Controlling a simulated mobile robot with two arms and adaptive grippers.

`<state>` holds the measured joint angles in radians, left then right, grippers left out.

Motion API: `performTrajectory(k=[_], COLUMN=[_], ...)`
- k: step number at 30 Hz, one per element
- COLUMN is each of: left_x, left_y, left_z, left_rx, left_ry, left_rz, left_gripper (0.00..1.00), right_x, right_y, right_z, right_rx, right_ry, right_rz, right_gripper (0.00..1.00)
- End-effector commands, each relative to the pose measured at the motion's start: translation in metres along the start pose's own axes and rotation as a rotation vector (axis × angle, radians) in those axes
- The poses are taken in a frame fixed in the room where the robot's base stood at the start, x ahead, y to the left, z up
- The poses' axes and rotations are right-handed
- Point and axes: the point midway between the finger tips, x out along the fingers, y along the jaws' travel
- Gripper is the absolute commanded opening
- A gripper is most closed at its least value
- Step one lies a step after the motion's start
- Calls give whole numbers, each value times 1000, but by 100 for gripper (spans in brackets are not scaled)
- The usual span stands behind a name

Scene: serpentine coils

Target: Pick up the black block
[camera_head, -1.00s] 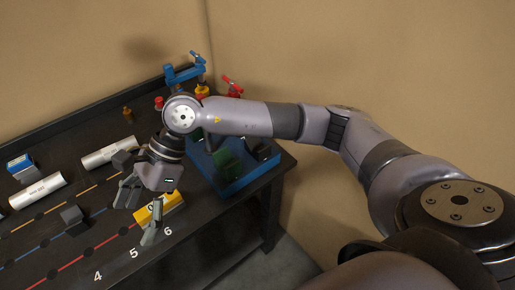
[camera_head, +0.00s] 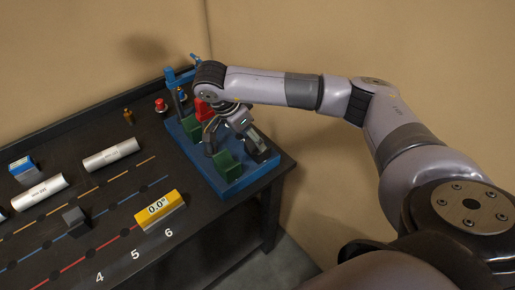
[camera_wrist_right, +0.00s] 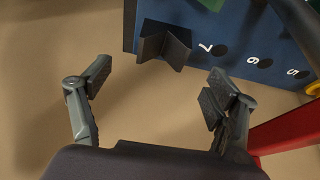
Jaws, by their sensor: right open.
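A black V-shaped block (camera_wrist_right: 165,45) sits at the edge of the blue numbered tray in the right wrist view, near the number 7. My right gripper (camera_wrist_right: 158,82) is open and empty, with the black block beyond and between its fingertips. In the head view my right gripper (camera_head: 236,148) is over the right part of the blue tray (camera_head: 236,186). There the black block is hard to tell from the dark fingers. A separate dark grey cube (camera_head: 75,219) sits on the table to the left. My left gripper is out of view.
Green blocks (camera_head: 228,163) stand in the blue tray close to my right gripper. A yellow readout block (camera_head: 160,210) and white cylinders (camera_head: 110,153) lie on the black table. A red part (camera_wrist_right: 290,131) is at the lower right of the wrist view.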

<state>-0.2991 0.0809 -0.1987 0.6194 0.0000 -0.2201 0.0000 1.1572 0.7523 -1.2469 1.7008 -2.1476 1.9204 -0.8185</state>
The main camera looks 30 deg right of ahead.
Motion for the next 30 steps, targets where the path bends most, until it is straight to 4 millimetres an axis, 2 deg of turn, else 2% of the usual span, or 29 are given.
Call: performTrajectory(k=[3, 11, 17, 21, 30], left_x=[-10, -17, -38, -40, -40], left_y=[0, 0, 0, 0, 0], left_z=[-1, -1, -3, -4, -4], left_rx=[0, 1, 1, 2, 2], left_ry=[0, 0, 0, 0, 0], left_rz=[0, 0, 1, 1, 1], left_gripper=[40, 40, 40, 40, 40], right_x=[19, 39, 66, 84, 88], right_y=[1, 0, -4, -4, -5], right_z=[-1, -1, -4, -3, -2], right_rx=[-1, -1, -1, -1, -2], right_ry=[-1, -1, -1, -2, -2], right_rz=[4, 2, 5, 1, -1], right_gripper=[82, 82, 82, 82, 80])
